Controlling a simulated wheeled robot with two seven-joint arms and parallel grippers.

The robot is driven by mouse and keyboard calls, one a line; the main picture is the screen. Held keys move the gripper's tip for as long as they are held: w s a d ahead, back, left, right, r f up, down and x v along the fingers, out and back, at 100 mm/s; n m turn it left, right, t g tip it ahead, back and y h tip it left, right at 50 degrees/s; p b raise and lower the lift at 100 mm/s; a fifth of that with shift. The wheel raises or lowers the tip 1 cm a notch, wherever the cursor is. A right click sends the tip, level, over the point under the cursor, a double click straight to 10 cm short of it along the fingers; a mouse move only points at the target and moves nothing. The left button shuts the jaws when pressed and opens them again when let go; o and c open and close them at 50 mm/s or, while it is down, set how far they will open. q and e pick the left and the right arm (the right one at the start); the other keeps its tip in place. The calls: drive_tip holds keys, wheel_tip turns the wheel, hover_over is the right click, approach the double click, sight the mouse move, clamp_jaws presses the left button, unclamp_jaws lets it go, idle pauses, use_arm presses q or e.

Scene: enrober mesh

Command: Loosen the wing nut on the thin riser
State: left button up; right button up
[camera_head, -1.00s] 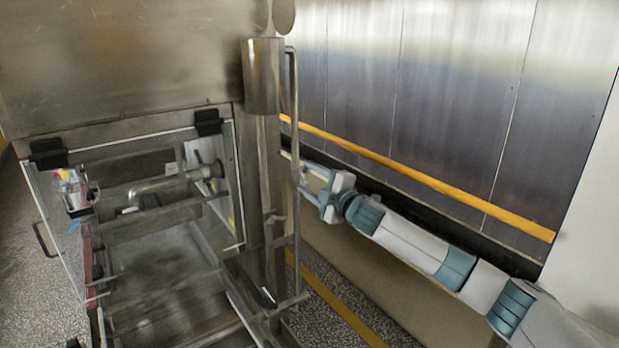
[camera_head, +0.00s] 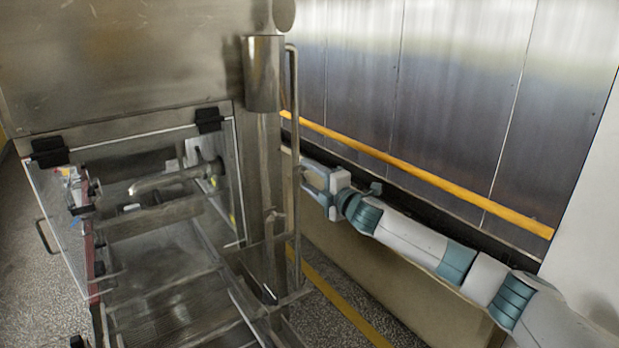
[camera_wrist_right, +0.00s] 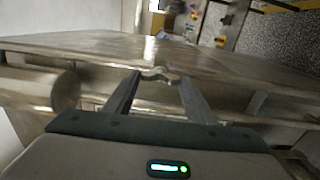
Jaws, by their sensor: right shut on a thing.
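The thin riser (camera_head: 294,130) is a slim steel tube standing upright to the right of the thick steel column. My right gripper (camera_head: 303,170) comes in from the right and has its fingertips at this riser. In the right wrist view the wing nut (camera_wrist_right: 158,74) is a small steel piece with two wings, and the fingers of my right gripper (camera_wrist_right: 157,80) are shut on it, one on each side. In the head view the wing nut is too small or hidden to make out. My left gripper is not in view.
The steel machine housing (camera_head: 120,60) fills the left, with a clear hinged guard (camera_head: 60,220) and a mesh belt below. A panelled wall with a yellow rail (camera_head: 420,175) runs close behind my right arm. Speckled floor (camera_head: 30,290) is free at far left.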

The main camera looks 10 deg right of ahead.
drive_tip(key=o, duration=1)
drive_tip(key=shift+o, duration=0.2)
drive_tip(key=shift+s, duration=0.1)
drive_tip(key=b+v, duration=0.6)
drive_tip(key=v, duration=1.1)
drive_tip(key=shift+s+d, duration=0.15)
